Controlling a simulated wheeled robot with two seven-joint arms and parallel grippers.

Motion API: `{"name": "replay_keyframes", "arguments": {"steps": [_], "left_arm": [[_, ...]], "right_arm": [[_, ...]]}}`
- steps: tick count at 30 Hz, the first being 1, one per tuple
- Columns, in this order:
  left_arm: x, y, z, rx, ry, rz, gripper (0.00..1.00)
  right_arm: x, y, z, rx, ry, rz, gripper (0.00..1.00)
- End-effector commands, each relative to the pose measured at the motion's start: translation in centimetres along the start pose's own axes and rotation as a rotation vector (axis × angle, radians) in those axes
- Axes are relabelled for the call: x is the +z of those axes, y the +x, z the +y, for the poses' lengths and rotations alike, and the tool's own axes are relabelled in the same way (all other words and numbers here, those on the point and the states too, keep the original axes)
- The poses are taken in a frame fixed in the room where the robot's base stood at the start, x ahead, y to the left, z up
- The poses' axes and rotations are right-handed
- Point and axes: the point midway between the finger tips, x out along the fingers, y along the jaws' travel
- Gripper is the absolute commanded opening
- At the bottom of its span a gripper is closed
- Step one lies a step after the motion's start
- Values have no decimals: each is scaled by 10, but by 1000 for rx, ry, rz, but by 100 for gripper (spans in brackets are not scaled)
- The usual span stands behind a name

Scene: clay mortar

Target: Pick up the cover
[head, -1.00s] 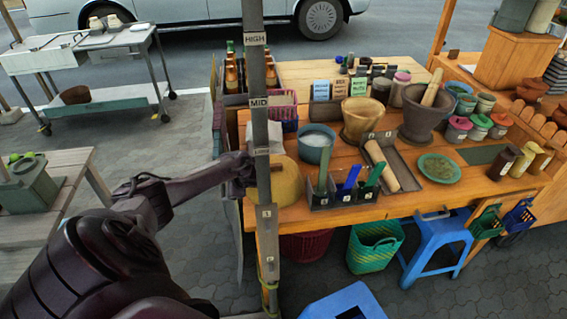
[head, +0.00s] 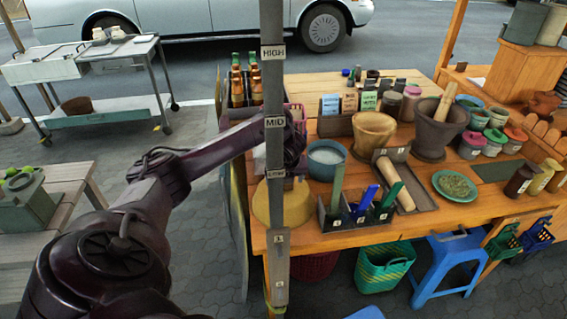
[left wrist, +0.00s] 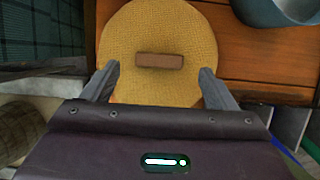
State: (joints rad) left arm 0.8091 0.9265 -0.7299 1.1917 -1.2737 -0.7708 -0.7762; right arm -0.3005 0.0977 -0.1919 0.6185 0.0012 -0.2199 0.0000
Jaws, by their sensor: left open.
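The cover is a round, flat, yellow woven disc (left wrist: 150,30) with a short brown bar handle (left wrist: 160,61). It lies on the wooden table at its left end and also shows in the head view (head: 260,207), partly hidden by the metal post. My left gripper (left wrist: 159,69) is open and empty. In the left wrist view its two fingers point at the cover, one on each side of the handle and apart from it. In the head view the left gripper (head: 293,147) is behind and beside the post, above the cover, with its fingertips hidden. My right gripper is not seen.
A marked metal post (head: 274,100) stands in front of the cover. A blue bowl (head: 325,160) is just right of it. A dark divided holder (head: 357,216) with upright green and blue pieces stands at the table's front edge. Bottles (head: 237,88) stand behind.

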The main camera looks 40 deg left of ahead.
Motion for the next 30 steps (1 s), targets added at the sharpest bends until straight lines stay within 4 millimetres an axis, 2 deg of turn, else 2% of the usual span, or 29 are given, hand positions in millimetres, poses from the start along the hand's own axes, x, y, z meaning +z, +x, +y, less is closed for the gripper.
{"name": "replay_keyframes", "arguments": {"steps": [3,6,13,28,30], "left_arm": [[0,16,0,2,-2,1,80],[0,23,0,1,-1,-1,80],[0,25,0,1,-1,-2,80],[0,25,0,1,-2,-2,15],[1,24,0,0,-2,-3,14]], "right_arm": [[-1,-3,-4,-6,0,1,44],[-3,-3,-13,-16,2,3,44],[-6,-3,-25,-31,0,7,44],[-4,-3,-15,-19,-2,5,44],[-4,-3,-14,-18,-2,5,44]]}}
